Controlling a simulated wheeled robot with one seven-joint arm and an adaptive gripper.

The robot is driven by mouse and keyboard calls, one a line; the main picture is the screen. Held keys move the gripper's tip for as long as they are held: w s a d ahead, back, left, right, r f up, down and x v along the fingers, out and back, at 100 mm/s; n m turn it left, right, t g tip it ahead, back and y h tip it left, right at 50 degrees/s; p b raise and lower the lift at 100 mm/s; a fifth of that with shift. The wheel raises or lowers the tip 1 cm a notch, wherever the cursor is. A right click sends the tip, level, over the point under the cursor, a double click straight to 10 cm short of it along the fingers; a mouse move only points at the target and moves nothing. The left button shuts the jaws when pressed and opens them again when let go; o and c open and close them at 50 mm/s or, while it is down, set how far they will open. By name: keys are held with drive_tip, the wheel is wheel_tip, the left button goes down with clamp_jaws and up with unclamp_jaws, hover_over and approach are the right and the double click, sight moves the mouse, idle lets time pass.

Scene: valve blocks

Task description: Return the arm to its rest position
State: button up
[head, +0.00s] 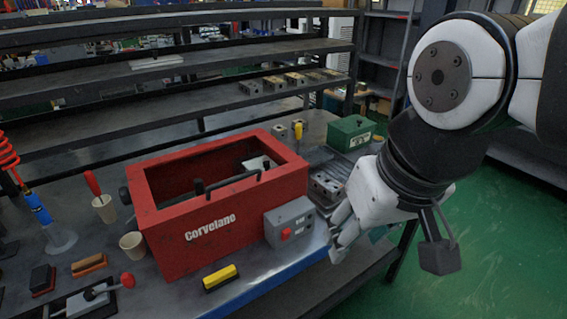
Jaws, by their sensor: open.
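My gripper (345,232) is at the right front edge of the workbench, just right of the red machine's grey switch box. Its fingers point down and to the left, and it holds nothing that I can see. The fingers are partly hidden by the gripper body. My white and black arm comes in from the upper right. A metal valve block (326,187) lies on the bench just behind and left of the gripper.
A green case (351,133) stands behind. Cups, a yellow-black brush (220,278) and a red-handled clamp (92,297) lie left and front. Green floor at right is clear.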

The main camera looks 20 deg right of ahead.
drive_tip(key=shift+s+d+f+n, duration=0.1)
drive_tip(key=shift+s+d+n, duration=0.25)
drive_tip(key=shift+s, duration=0.35)
drive_tip(key=shift+a, duration=0.1)
drive_tip(key=shift+r+t+p, duration=0.3)
drive_tip(key=shift+r+p, duration=0.3)
drive_tip(key=shift+r, duration=0.25)
